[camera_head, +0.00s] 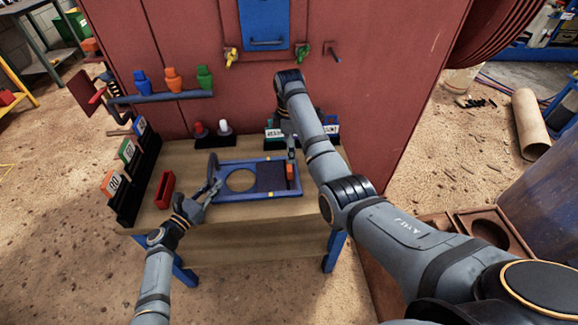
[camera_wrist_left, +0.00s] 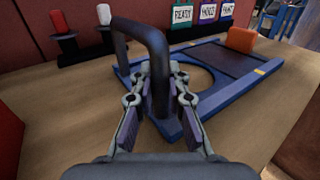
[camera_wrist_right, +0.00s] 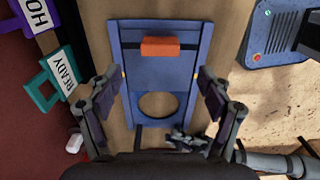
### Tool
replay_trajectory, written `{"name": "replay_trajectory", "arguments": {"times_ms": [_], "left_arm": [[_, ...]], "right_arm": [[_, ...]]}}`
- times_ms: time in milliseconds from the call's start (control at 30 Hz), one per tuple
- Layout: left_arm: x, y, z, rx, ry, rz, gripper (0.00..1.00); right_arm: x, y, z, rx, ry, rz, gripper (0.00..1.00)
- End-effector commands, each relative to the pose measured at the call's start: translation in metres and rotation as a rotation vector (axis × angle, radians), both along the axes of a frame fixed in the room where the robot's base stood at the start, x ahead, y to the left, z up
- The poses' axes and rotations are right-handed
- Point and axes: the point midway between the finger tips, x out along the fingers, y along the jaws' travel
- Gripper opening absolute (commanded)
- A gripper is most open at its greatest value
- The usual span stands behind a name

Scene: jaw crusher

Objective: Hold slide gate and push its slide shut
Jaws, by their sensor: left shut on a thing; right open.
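The slide gate is a flat blue frame (camera_head: 228,193) on the wooden table, with a round hole near its handle end. Its dark slide (camera_head: 271,178) lies at the other end, and the hole shows bare wood. An orange block (camera_head: 290,172) stands on the slide; it also shows in the right wrist view (camera_wrist_right: 160,46). My left gripper (camera_wrist_left: 160,85) is shut on the gate's dark loop handle (camera_wrist_left: 139,35). My right gripper (camera_wrist_right: 161,80) is open and empty above the gate, its fingers on either side of the frame. In the head view my right arm partly hides it.
Sign cards (camera_head: 129,150) stand in a black rack at the table's left. A small red tray (camera_head: 164,190) lies left of the gate. Red and white knobs (camera_head: 223,127) and more cards stand behind it. A red machine wall rises behind the table.

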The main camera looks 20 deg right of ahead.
Motion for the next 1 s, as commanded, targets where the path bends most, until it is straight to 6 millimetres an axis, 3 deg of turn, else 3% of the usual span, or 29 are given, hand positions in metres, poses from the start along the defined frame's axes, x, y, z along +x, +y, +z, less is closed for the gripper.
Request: {"name": "replay_trajectory", "arguments": {"times_ms": [200, 333, 500, 767, 1000], "left_arm": [[0.000, 0.000, -0.001, 0.001, 0.001, 0.000, 0.00], [0.000, 0.000, -0.001, 0.001, 0.001, 0.000, 0.00], [0.000, 0.000, -0.001, 0.001, 0.001, 0.000, 0.00], [0.000, 0.000, -0.001, 0.001, 0.001, 0.000, 0.00], [0.000, 0.000, -0.001, 0.001, 0.001, 0.000, 0.00]], "right_arm": [[-0.001, 0.000, -0.051, 0.000, 0.004, -0.001, 0.79], [0.000, 0.000, -0.072, 0.000, 0.003, -0.002, 0.79], [0.000, 0.000, -0.085, 0.000, 0.001, -0.002, 0.79], [0.000, 0.000, -0.087, 0.000, 0.000, -0.002, 0.79], [0.000, 0.000, -0.087, 0.000, 0.000, -0.002, 0.47]]}}
